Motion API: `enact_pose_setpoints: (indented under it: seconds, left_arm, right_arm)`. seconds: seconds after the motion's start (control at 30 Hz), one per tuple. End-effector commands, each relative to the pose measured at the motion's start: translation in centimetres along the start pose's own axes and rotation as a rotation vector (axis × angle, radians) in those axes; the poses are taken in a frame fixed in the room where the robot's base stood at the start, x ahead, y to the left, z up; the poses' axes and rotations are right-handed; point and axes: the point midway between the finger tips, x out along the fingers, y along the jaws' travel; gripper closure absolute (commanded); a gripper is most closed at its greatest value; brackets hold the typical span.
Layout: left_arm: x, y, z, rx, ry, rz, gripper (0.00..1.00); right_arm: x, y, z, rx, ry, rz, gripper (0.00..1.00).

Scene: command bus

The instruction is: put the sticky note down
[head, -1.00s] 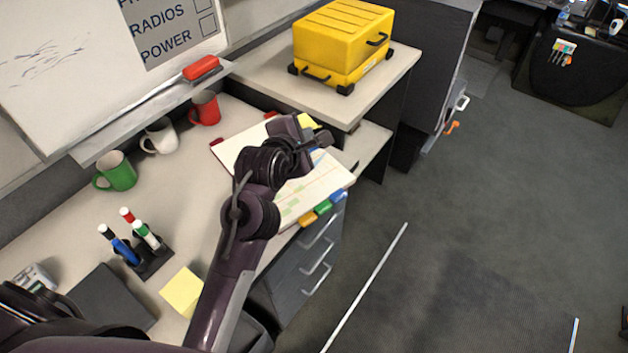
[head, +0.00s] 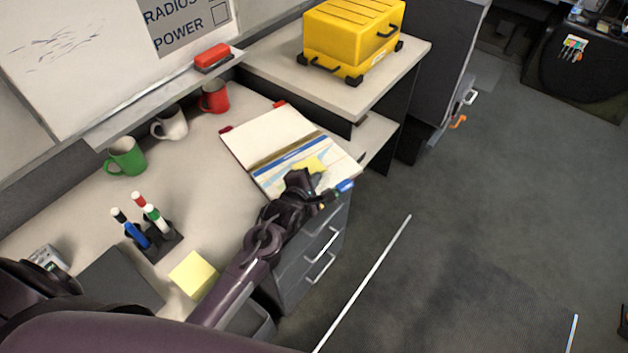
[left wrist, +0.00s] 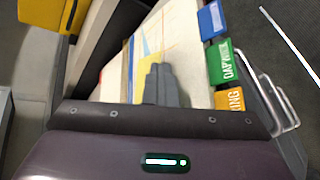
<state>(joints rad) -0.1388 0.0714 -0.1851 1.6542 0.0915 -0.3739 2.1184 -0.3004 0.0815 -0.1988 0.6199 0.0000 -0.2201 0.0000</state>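A yellow sticky note (head: 310,165) is at my left gripper (head: 303,180), over the open binder (head: 262,137) on the desk. In the left wrist view the two fingers (left wrist: 160,84) are close together, with yellow of the sticky note (left wrist: 143,92) showing beside them. The gripper looks shut on the note's edge. The fingers hide part of the note, and I cannot tell whether it touches the page. The binder's blue, green and orange tabs show in the left wrist view. My right gripper is not in view.
A yellow note pad (head: 193,275) lies near the desk's front edge. A marker holder (head: 160,243), a green mug (head: 125,157), a white mug (head: 170,122) and a red mug (head: 214,96) stand behind. A yellow case (head: 352,38) sits on the raised shelf.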

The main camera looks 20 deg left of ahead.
Motion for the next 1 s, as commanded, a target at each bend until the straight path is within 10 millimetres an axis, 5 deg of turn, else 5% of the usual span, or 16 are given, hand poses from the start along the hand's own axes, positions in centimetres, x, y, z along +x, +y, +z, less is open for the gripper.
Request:
enact_pose_setpoints:
  seconds: [1.0]
  left_arm:
    - [0.42,-0.71,-0.43,0.002,-0.001,0.002,0.93]
  right_arm:
    - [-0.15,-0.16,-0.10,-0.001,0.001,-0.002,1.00]
